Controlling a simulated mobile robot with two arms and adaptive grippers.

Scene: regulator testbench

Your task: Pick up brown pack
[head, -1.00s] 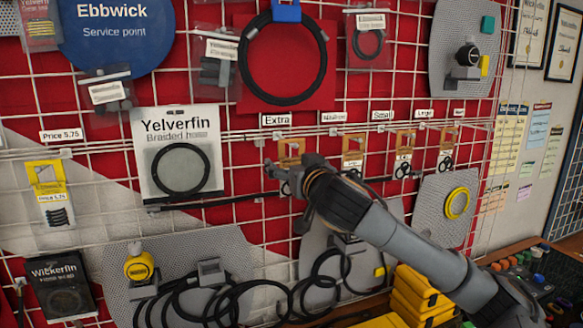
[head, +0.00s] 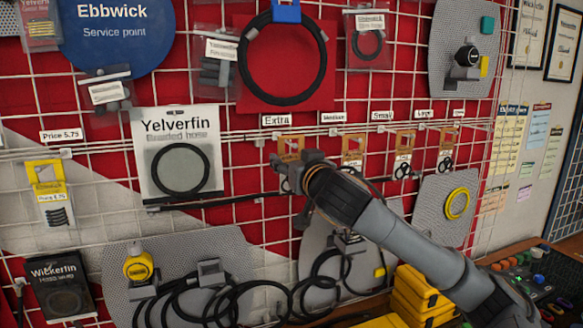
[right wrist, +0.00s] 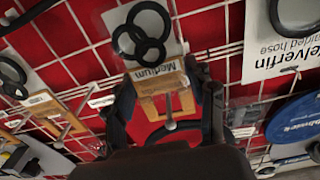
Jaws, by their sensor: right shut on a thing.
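A brown pack (head: 290,147), with a brown card header and a clear window, hangs on the wire rack below the "Extra" label. In the right wrist view the brown pack (right wrist: 166,82) appears upside down, with a "Medium" label and several black rings. My right gripper (head: 284,172) is shut on this pack, one finger on each side of it in the right wrist view. In the head view the gripper hides the pack's lower part. The pack is at the rack. My left gripper is not in view.
Similar brown packs (head: 352,150) hang to the right on the same rail. A Yelverfin braided hose card (head: 180,155) hangs to the left. Black hoses (head: 235,298) hang below. Yellow boxes (head: 415,295) sit at the lower right, under my right arm.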

